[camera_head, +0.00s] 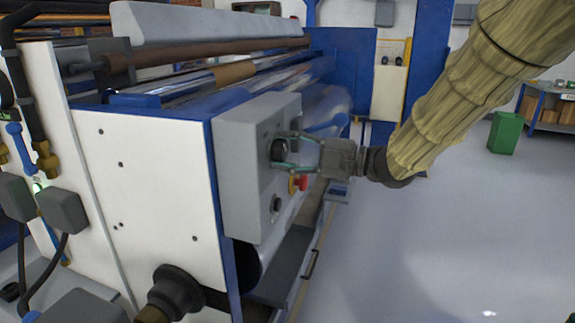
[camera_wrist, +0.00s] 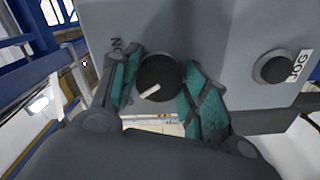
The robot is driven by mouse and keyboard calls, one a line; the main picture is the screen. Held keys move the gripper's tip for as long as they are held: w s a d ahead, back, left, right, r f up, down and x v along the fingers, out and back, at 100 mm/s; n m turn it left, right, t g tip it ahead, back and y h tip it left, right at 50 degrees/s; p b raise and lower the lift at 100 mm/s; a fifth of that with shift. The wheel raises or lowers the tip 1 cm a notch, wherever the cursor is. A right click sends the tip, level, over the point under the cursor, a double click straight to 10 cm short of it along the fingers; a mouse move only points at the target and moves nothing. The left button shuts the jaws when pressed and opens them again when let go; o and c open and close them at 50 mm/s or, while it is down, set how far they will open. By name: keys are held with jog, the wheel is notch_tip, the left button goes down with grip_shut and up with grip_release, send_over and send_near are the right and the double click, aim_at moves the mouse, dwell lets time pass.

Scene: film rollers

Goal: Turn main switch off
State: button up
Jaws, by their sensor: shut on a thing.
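The main switch (camera_head: 277,149) is a round black knob on the grey control box (camera_head: 240,190) at the end of the machine. In the wrist view the knob (camera_wrist: 157,78) has a white pointer bar slanting to the lower left, and the letters "ON" stand at its upper left. My gripper (camera_head: 285,150) reaches it from the right, with one teal-padded finger on each side. The fingers (camera_wrist: 161,72) are shut on the knob; the exact contact on each side is hard to see.
A JOG button (camera_wrist: 273,68) sits on the same box face. Below the knob in the head view are a red button (camera_head: 302,183) and a dark round button (camera_head: 276,204). Rollers (camera_head: 205,47) run behind the box. The floor (camera_head: 440,240) to the right is clear.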

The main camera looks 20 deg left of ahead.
jog(key=shift+n+b, duration=0.45)
jog(key=shift+n, duration=0.05)
jog(key=o, duration=1)
jog(key=shift+d, duration=0.1)
jog(key=d, duration=1.2)
jog(key=shift+s, duration=0.2)
